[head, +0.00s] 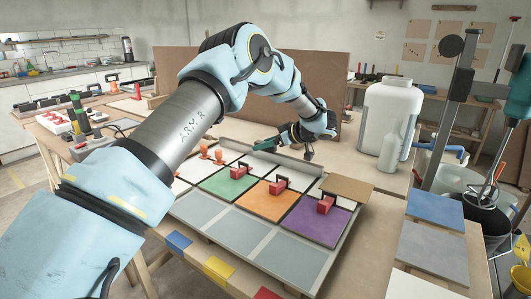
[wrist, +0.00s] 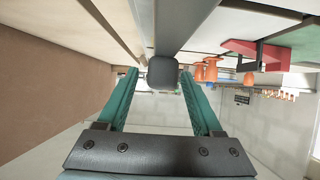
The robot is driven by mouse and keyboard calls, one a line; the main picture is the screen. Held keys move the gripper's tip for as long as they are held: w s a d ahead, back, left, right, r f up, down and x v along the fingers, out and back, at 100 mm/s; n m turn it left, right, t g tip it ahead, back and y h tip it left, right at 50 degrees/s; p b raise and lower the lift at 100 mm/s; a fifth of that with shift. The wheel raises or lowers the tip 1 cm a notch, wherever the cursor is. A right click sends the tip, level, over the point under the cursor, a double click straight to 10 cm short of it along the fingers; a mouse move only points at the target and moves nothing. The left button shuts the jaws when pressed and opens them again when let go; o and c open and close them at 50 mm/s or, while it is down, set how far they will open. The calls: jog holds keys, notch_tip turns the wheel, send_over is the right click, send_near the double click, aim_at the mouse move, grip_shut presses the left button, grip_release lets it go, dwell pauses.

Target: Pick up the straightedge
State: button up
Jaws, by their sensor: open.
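My gripper (head: 267,143) is open, low over the far edge of the tile tray, its green fingers pointing left in the head view. In the wrist view its two fingers (wrist: 158,76) stand apart. A long grey bar (wrist: 185,22), which looks like the straightedge, runs from the top of the wrist view to a dark end (wrist: 162,71) that appears between the fingertips. I cannot tell whether they touch it. In the head view I cannot clearly separate the straightedge from the tray's grey far rim.
The tray holds green (head: 229,182), orange (head: 263,199) and purple (head: 316,222) tiles with red handles. Orange knobs (head: 211,152) stand at its left. A large white container (head: 389,117) and a bottle (head: 390,151) stand to the right. A brown board (head: 325,78) rises behind.

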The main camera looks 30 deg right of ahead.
jog(key=shift+c, duration=0.3)
grip_shut()
dwell(0.4)
